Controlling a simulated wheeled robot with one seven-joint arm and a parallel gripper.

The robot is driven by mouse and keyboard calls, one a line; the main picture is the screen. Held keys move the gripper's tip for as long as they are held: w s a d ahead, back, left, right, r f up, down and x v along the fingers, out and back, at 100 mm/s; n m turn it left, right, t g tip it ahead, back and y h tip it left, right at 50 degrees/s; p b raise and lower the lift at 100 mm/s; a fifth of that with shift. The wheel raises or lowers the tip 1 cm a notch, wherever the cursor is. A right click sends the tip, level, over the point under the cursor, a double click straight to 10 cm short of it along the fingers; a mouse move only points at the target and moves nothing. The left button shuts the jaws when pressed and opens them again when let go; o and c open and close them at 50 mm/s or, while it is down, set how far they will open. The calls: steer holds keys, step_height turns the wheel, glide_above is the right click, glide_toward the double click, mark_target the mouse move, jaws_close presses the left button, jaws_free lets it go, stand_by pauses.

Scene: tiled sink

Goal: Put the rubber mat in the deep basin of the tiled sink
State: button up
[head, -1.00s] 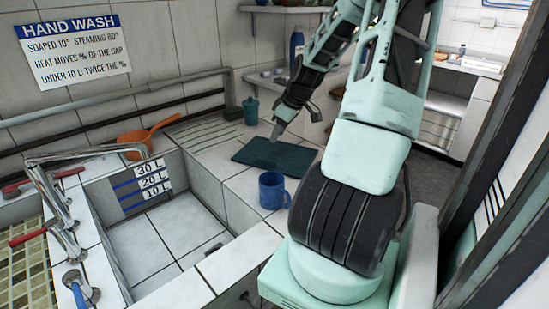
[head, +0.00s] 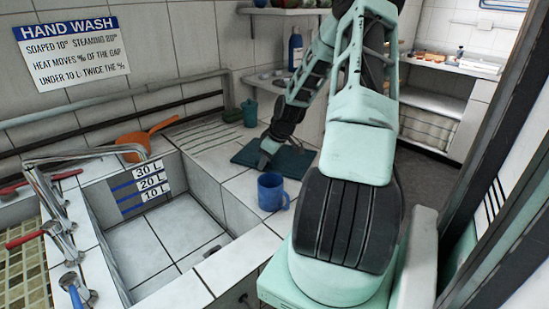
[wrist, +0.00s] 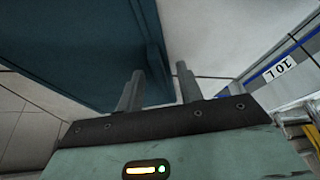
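The rubber mat (head: 298,160) is a flat dark teal rectangle on the tiled counter, right of the deep basin. The deep basin (head: 155,245) is white-tiled, with 30 L, 20 L and 10 L marks on its back wall; its visible floor looks bare. My gripper (head: 264,165) is low at the mat's left part and hides some of it. In the wrist view my gripper (wrist: 158,82) shows two parted fingers, one in front of the mat (wrist: 75,40) and one beyond its edge. I cannot tell if they touch it.
A blue mug (head: 272,191) stands between the mat and the basin's right rim. An orange pan (head: 133,143) sits behind the basin and a teal canister (head: 250,112) at the wall. Metal taps (head: 60,215) line the basin's left side.

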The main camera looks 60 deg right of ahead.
jaws_close()
steer(key=shift+r, duration=0.1)
